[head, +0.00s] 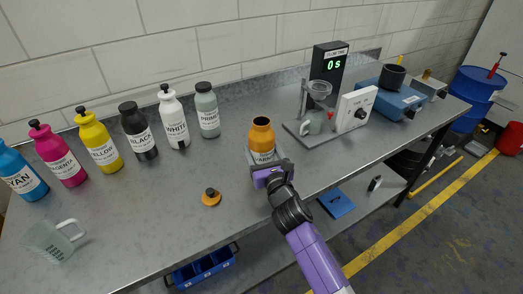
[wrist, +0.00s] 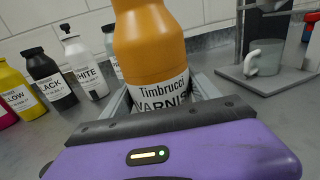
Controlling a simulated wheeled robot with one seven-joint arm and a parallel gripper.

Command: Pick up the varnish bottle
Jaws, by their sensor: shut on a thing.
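The orange varnish bottle (head: 262,136) stands upright, without a cap, near the middle of the bench. In the wrist view the varnish bottle (wrist: 150,45) fills the upper centre, its white label reading "Timbrucci VARNIS". My gripper (head: 260,158) is at the bottle's lower part, its grey fingers on both sides and shut on it. The purple gripper body hides the bottle's base, so I cannot tell whether it touches the bench. An orange and black cap (head: 211,197) lies on the bench to the left of my gripper.
Ink bottles, including white (head: 173,120) and primer (head: 207,112), stand in a row at the back left. A clear jug (head: 52,242) is at the front left. A flow-time stand (head: 310,128) with a cup is to the right. Open bench lies around the cap.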

